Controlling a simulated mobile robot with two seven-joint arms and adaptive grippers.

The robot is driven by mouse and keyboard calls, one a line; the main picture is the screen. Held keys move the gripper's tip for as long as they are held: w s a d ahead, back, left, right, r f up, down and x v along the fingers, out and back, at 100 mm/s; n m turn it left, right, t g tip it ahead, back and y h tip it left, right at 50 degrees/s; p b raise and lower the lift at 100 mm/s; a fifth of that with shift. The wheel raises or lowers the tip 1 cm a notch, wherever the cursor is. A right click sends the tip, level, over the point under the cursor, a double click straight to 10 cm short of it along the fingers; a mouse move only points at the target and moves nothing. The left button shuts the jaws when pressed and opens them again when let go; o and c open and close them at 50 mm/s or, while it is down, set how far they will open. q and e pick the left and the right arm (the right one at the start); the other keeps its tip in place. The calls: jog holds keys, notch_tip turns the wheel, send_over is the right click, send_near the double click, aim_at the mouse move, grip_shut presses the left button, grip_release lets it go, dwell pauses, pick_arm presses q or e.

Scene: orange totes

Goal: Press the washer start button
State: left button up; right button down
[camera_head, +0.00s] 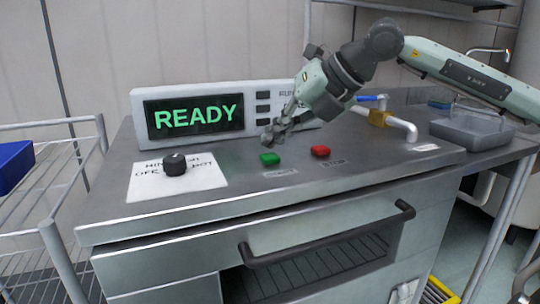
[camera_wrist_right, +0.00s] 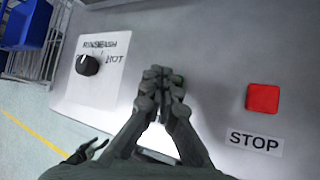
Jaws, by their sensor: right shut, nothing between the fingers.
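The washer's green button (camera_head: 270,158) sits on the grey metal top, left of the red button (camera_head: 321,151). My right gripper (camera_head: 268,140) is shut and empty, pointing down just above and behind the green button in the head view. I cannot tell if its tips touch the button. The display (camera_head: 195,116) reads READY in green.
A black knob (camera_head: 175,164) on a white label stands left of the buttons. A wire rack (camera_head: 62,190) with a blue bin (camera_head: 13,165) stands at left.

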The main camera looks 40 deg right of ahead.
aim_at(274, 156)
dwell(0.8)
jog(key=shift+f+b, duration=0.45)
jog(key=shift+b, duration=0.05)
jog(key=shift+f+b, duration=0.45)
jog(key=shift+b, duration=0.05)
dwell(0.5)
dwell(0.4)
jog(key=shift+r+p, duration=0.75)
jog(key=shift+r, duration=0.15)
notch_tip(274, 156, up, 5)
jog(key=p, duration=0.4)
dwell(0.7)
